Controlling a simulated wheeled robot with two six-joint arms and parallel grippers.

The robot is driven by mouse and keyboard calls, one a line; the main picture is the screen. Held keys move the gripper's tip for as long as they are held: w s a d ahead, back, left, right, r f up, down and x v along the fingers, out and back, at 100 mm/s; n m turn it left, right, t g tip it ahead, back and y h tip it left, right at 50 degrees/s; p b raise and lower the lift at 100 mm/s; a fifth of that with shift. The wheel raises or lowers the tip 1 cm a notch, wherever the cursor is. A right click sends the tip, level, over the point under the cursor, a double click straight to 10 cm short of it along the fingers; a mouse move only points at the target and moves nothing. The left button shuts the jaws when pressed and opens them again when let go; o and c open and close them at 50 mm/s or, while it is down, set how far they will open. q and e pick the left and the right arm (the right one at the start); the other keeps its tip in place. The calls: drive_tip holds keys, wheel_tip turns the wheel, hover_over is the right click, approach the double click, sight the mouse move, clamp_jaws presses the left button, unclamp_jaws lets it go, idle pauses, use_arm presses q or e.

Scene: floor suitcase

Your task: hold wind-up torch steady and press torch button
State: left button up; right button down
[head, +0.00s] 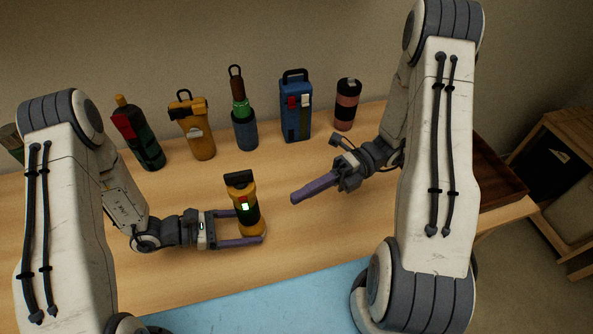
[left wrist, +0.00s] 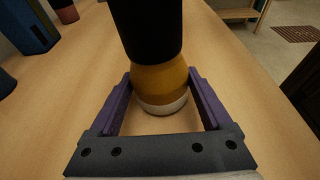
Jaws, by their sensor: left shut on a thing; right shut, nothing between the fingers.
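The torch (head: 243,190), yellow with a black middle and a black top, stands on the table between the fingers of my left gripper (head: 250,228). A small pale-green and white button (head: 245,207) with a red mark above it shows on its front. My left gripper is shut on the torch's lower yellow part. In the left wrist view the yellow part of the torch (left wrist: 160,80) sits between the purple fingers, with a pale base ring below. My right gripper (head: 298,198) is shut and empty, to the right of the torch and apart from it, pointing left towards it.
Along the back stand a dark bottle with red (head: 139,135), a yellow canister (head: 193,128), a green-and-blue flask (head: 244,125), a blue box (head: 296,110) and a pink-and-black cylinder (head: 346,105). A dark tray (head: 497,200) is at right. A blue mat (head: 270,305) lies in front.

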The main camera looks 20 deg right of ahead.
use_arm(q)
drive_tip(key=o, duration=0.8)
